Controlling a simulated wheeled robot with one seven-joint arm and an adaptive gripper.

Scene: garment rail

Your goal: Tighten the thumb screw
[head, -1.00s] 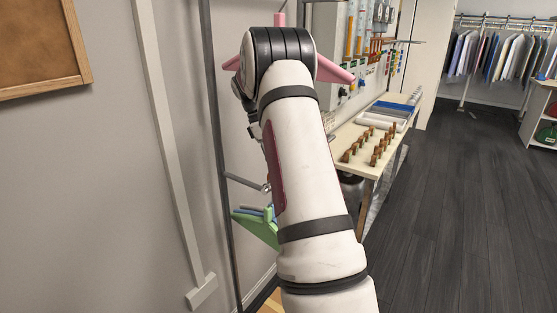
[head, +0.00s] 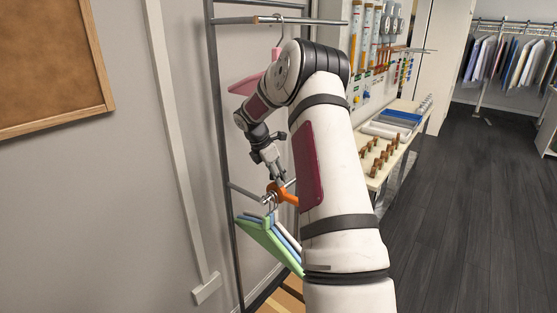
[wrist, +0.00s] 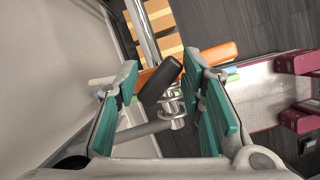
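The thumb screw seems to be the part with a black, paddle-shaped head (wrist: 160,82) and an orange piece (wrist: 160,72) behind it, by a metal collar on the rail. In the head view, an orange part (head: 288,196) shows at the lower rail, partly hidden by my arm; I cannot tell its exact shape. My gripper (head: 277,178) is just above it, pointing down. In the wrist view my gripper (wrist: 160,64) is open, with its teal-padded fingers on either side of the black head. Any contact with the pads is unclear.
Green, blue and white hangers (head: 268,240) hang from the lower rail (head: 246,192), close below my gripper. A pink hanger (head: 248,84) hangs from the upper rail (head: 280,20). A workbench with wooden pegs (head: 380,158) stands right of my arm.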

